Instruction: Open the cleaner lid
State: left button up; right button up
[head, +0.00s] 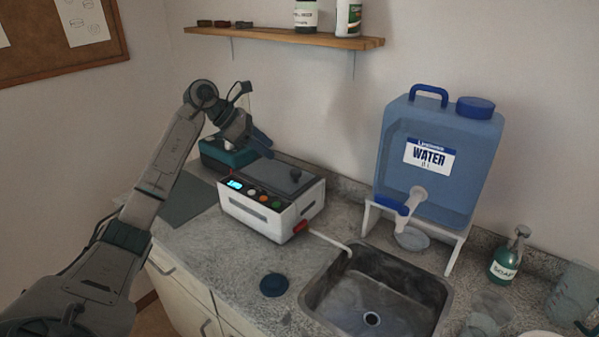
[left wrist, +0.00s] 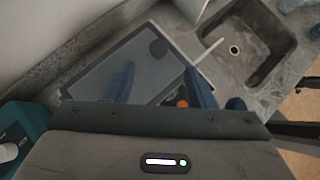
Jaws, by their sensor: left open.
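The cleaner (head: 262,208) is a white box with a lit display and coloured buttons on its front, standing on the counter left of the sink. Its grey lid (head: 268,176) lies closed on top, with a dark round knob (head: 295,175). My left gripper (head: 262,146) is open and empty, above and behind the lid's back left part. In the left wrist view, its two blue fingers (left wrist: 159,82) are spread over the lid (left wrist: 140,72), with the knob (left wrist: 158,47) beyond them, apart from both. My right gripper is not visible.
A teal-and-dark device (head: 225,155) stands behind the cleaner. The sink (head: 372,295) is to its right, below a blue water tank (head: 436,165) on a white stand. A dark blue round object (head: 274,285) lies in front. A wooden shelf (head: 285,36) hangs above.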

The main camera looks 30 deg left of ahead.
aim_at(296, 171)
pick_arm(q)
jog(key=p+x, duration=0.3)
jog(key=x, duration=0.6)
jog(key=shift+f+p, duration=0.3)
jog(key=shift+w+d+f, duration=0.2)
jog(key=shift+f, duration=0.25)
grip_shut()
